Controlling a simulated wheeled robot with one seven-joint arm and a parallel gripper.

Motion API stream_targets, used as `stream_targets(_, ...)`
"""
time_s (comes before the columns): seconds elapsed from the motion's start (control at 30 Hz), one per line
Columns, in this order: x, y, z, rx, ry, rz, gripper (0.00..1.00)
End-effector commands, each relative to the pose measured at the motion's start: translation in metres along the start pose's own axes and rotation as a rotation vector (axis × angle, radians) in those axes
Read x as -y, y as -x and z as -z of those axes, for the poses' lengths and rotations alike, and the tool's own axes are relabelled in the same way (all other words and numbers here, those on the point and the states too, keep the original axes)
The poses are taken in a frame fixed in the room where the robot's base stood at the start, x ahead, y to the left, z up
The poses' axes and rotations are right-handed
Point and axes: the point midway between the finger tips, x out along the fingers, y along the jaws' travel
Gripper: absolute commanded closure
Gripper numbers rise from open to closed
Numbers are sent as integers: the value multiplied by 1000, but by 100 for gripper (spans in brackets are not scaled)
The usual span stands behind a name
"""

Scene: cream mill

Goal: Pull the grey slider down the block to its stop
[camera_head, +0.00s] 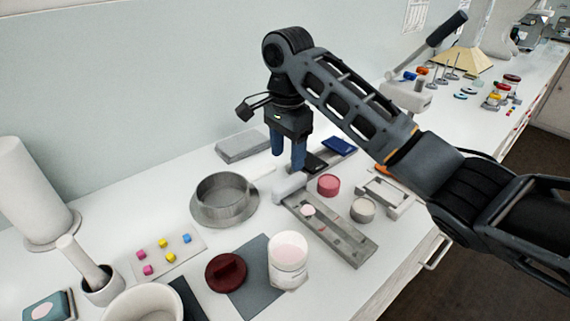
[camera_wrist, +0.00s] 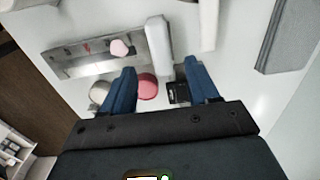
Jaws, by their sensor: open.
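The long grey block (camera_head: 345,240) lies on the white bench, with a groove and small red marks along it. The light grey slider (camera_head: 289,187) sits across the block's far-left end; a pale pink round piece (camera_head: 308,210) is on the block near it. My gripper (camera_head: 288,162) points down, open and empty, just behind the slider in the head view. In the wrist view, the slider (camera_wrist: 159,48) lies ahead of the two blue fingertips (camera_wrist: 161,78), roughly between their lines, and the block (camera_wrist: 88,62) extends to the left. I see no contact; exact height is unclear.
A pink round tub (camera_head: 328,184) and a grey tub (camera_head: 362,209) stand beside the block. A metal ring dish (camera_head: 224,197) is to its left, a white jar (camera_head: 288,262) in front. A grey slab (camera_head: 243,147) and dark blue item (camera_head: 340,147) lie behind.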

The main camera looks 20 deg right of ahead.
Motion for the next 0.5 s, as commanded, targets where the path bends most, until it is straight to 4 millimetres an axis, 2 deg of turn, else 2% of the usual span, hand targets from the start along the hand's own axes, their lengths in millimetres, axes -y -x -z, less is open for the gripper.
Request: stream_targets(0.5, -1, -63, 1, 0, 1, -2, 40)
